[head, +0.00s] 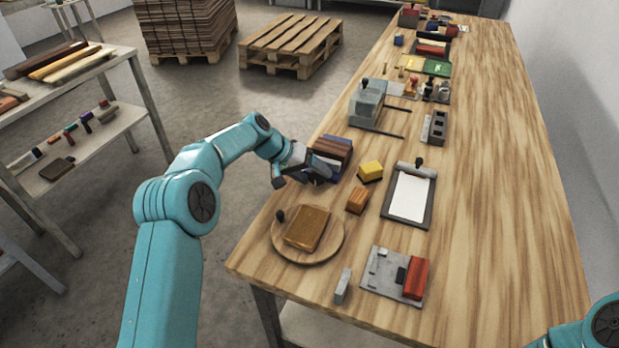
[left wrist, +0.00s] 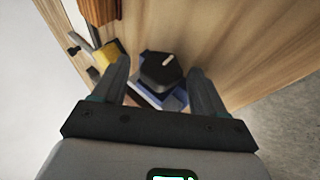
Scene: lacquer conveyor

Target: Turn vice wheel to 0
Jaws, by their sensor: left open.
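The vice wheel (left wrist: 161,68) is a dark, faceted knob with a white mark on its face, seen in the left wrist view. A blue part of the vice (left wrist: 176,101) shows beneath it. In the head view the vice (head: 343,141) holds brown blocks near the table's left edge, and its wheel is hidden or too small to make out. My left gripper (head: 317,171) is beside the vice. In the left wrist view its open fingers (left wrist: 157,78) stand on either side of the wheel; I cannot tell whether they touch it. My right gripper is out of view.
A yellow block (head: 370,171), an orange-brown block (head: 357,200) and a clipboard (head: 409,198) lie right of the vice. A round wooden board (head: 280,248) with a brown slab is nearer. A grey machine (head: 367,103) stands beyond. The table's right side is clear.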

